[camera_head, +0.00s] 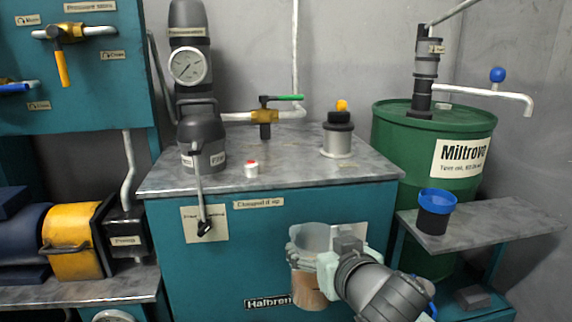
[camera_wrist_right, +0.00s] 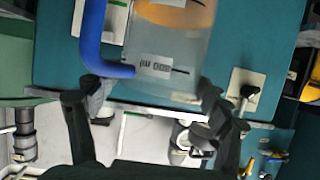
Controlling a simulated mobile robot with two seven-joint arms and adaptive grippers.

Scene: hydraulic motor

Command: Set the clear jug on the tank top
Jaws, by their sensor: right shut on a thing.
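The clear jug (camera_head: 308,245) hangs in front of the teal tank's front face, below its top edge, with orange-brown liquid in its lower part. My right gripper (camera_head: 334,262) is shut on the jug from the right and partly covers it. In the right wrist view the jug (camera_wrist_right: 165,50) appears upside down between the fingers, with a marked scale and a blue handle (camera_wrist_right: 92,40) at the left. The grey tank top (camera_head: 290,186) is behind and above the jug. My left gripper is not in view.
The front middle is clear. A green drum (camera_head: 405,150) and a shelf with a blue funnel (camera_head: 436,208) are at right.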

